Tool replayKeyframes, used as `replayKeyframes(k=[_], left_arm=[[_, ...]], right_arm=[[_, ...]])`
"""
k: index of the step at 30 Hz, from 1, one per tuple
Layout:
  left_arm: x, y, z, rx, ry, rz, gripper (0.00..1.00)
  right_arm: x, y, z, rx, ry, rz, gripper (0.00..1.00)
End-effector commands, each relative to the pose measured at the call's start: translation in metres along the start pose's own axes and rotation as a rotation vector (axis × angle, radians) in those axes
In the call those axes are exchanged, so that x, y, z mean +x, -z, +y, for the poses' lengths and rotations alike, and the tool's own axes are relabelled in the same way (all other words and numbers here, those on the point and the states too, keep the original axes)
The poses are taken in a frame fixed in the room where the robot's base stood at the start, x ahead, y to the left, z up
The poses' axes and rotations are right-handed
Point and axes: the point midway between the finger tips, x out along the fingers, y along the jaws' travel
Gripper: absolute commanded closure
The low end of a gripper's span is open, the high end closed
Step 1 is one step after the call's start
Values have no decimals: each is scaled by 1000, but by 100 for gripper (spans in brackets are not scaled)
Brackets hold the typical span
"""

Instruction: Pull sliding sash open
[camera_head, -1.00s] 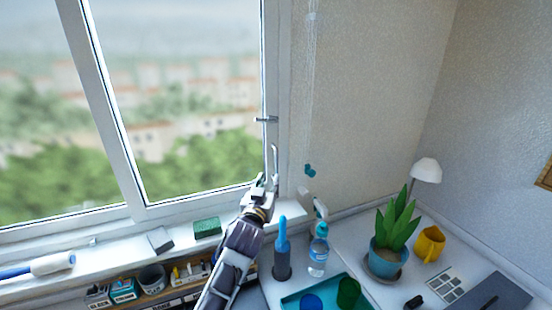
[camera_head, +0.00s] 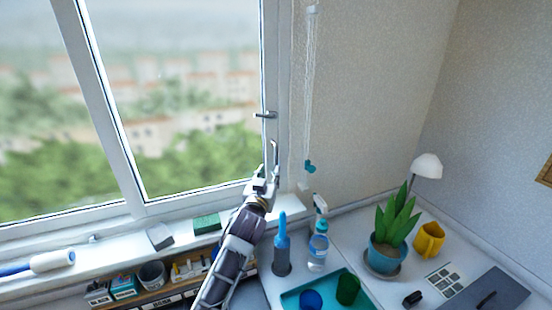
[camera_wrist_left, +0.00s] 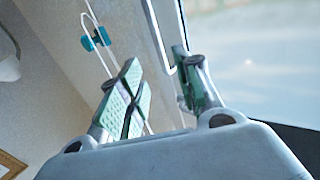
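The sliding sash is the glazed panel with a white frame (camera_head: 133,180) in the head view. An upright pull handle (camera_head: 275,152) sits on its right stile, below a small latch (camera_head: 265,115). My left gripper (camera_head: 264,175) is at the handle's lower end, which it partly hides. In the left wrist view my left gripper (camera_wrist_left: 158,95) has its two green-padded fingers apart. The white handle loop (camera_wrist_left: 164,48) shows beyond and between the fingertips, close to the right finger. I cannot tell if they touch. My right gripper is not in view.
A blind cord with a teal clip (camera_head: 309,167) hangs right of the window. The sill holds a green sponge (camera_head: 207,223), a grey block (camera_head: 160,237) and a roller (camera_head: 52,262). A spray bottle (camera_head: 319,245), a teal tray (camera_head: 325,292) and a potted plant (camera_head: 392,228) stand right of my arm.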

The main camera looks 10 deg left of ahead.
Motion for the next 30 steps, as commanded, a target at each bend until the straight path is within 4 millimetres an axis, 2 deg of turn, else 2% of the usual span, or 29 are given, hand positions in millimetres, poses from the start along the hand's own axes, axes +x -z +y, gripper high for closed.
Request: replayKeyframes(k=[30], left_arm=[[92,2,0,0,1,0,66]], right_arm=[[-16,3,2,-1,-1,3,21]])
